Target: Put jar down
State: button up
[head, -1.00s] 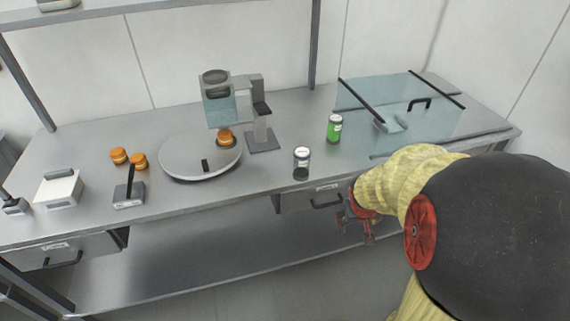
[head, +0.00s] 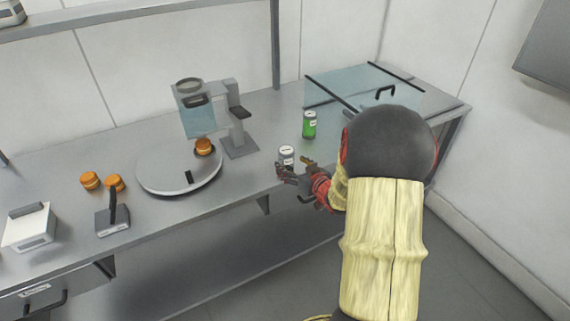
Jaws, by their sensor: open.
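A grey jar (head: 287,153) with a white label stands upright near the front edge of the steel bench. A green jar (head: 309,125) with a white top stands upright behind it and to the right. My gripper (head: 294,168) is open at the front edge, close to the grey jar, with its fingers at the jar's lower part. The fingers hide the jar's base, and I cannot tell whether they touch it.
Two orange rounds (head: 90,180) and a black-handled tool (head: 112,219) lie left. A white box (head: 30,228) is far left; a glass-covered panel (head: 345,92) is at right.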

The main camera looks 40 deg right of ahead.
aim_at(290, 163)
jog(key=x, duration=0.1)
jog(key=b+x, duration=0.1)
jog(key=x, duration=0.1)
jog(key=b+x, duration=0.1)
jog(key=x, duration=0.1)
jog(key=shift+d+f, duration=0.35)
jog(key=shift+f, duration=0.05)
jog(key=shift+w+d, duration=0.1)
jog(key=shift+w, duration=0.25)
jog(key=shift+c, duration=1.2)
jog(key=c, duration=1.1)
jog(key=shift+c, duration=1.1)
jog(key=shift+r, duration=0.15)
